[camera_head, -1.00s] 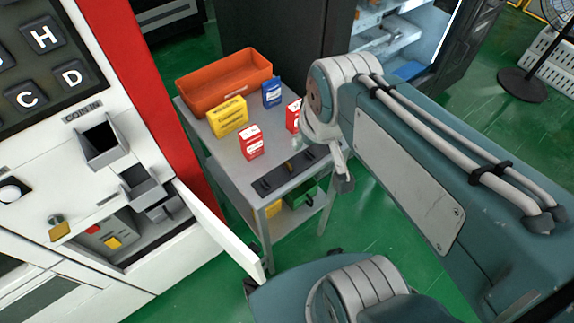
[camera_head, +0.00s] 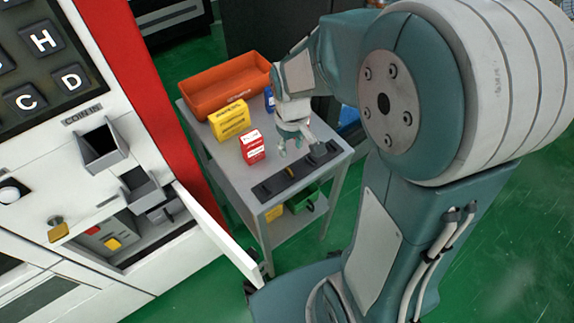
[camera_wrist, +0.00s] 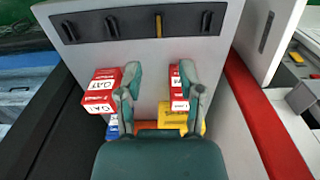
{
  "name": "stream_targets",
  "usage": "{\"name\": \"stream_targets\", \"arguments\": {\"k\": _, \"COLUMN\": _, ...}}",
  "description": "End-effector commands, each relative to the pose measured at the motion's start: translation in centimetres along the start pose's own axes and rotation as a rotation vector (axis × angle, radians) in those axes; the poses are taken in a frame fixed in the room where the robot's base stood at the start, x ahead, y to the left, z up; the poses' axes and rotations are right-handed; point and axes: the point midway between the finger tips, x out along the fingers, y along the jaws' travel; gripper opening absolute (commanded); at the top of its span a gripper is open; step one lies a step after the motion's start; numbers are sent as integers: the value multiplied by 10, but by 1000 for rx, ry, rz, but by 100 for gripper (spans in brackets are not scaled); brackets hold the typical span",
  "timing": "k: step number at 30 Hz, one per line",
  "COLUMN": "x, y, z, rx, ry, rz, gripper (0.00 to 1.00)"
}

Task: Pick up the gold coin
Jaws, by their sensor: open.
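The gold coin (camera_wrist: 158,25) shows as a thin gold edge standing in a slot of the black rack (camera_wrist: 85,27) in the wrist view. In the head view the coin (camera_head: 290,172) is a tiny gold mark in the rack (camera_head: 268,188) along the table's near edge. My gripper (camera_wrist: 159,72) is open, its two fingers apart with nothing between them. The coin is ahead of the fingertips, roughly in line with the gap. In the head view my gripper (camera_head: 290,148) hangs over the table close to the rack, and the arm hides part of the table.
A red box (camera_head: 252,147), a yellow box (camera_head: 229,120) and an orange bin (camera_head: 222,84) stand on the grey table (camera_head: 200,103).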

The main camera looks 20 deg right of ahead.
Motion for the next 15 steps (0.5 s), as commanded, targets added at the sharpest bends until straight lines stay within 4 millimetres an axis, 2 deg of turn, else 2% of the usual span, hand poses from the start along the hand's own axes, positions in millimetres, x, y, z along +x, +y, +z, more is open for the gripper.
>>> {"name": "stream_targets", "arguments": {"k": 4, "x": 14, "y": 0, "z": -1, "rx": -5, "ry": -9, "rz": -3, "gripper": 49}}
{"name": "stream_targets", "arguments": {"k": 10, "x": 46, "y": 0, "z": 0, "rx": -4, "ry": -9, "rz": -3, "gripper": 49}}
{"name": "stream_targets", "arguments": {"k": 15, "x": 60, "y": 0, "z": -1, "rx": -4, "ry": -6, "rz": -2, "gripper": 49}}
